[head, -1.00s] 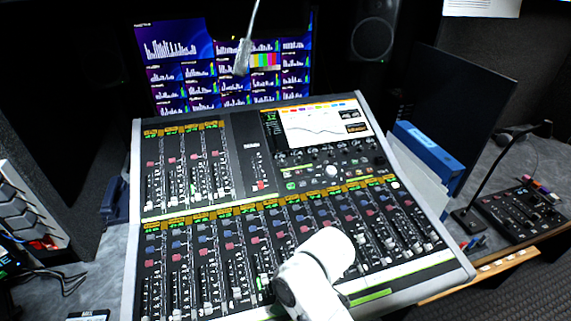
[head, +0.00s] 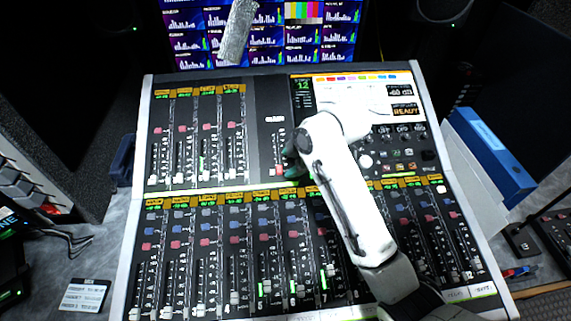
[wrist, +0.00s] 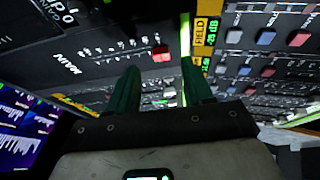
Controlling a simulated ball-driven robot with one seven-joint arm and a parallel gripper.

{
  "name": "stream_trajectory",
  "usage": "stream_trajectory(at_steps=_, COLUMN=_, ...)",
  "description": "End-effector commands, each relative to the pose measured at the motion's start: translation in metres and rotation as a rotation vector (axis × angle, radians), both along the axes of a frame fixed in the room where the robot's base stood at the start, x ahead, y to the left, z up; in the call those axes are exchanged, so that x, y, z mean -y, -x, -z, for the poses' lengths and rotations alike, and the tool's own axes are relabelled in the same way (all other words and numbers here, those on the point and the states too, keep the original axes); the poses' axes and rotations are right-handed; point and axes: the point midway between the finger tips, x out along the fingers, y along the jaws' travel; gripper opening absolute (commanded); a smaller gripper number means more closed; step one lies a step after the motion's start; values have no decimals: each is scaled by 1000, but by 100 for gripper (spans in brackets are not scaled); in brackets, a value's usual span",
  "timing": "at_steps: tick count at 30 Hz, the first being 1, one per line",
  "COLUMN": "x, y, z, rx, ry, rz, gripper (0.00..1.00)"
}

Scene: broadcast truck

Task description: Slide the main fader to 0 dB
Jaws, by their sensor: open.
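The mixing console (head: 133,215) fills the middle of the head view. Its main fader has a red cap (head: 277,170), low in its slot on the narrow dark strip at upper centre. In the wrist view the red cap (wrist: 162,53) stands near the MAIN lettering, ahead of and between my two green fingers. My gripper (wrist: 160,72) is open and empty. In the head view my gripper (head: 292,166) is just right of the cap, partly hidden by my white arm. I cannot tell whether a finger touches the cap.
Several channel faders (head: 208,165) stand to the left of the main strip, and a lower bank (head: 178,265) runs below. The console screen (head: 350,95) is up right. A blue binder (head: 490,155) lies at the right edge. A fuzzy microphone (head: 238,32) hangs at the top.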

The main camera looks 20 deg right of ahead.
Motion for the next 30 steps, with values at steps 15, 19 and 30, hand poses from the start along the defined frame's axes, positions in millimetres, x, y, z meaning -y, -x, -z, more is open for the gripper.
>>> stream_trajectory(at_steps=15, x=-12, y=-23, z=42, rx=0, ry=0, rz=0, gripper=51)
stream_trajectory(at_steps=19, x=-13, y=-23, z=42, rx=1, ry=0, rz=1, gripper=51)
stream_trajectory(at_steps=30, x=-12, y=-23, z=42, rx=1, ry=0, rz=1, gripper=22)
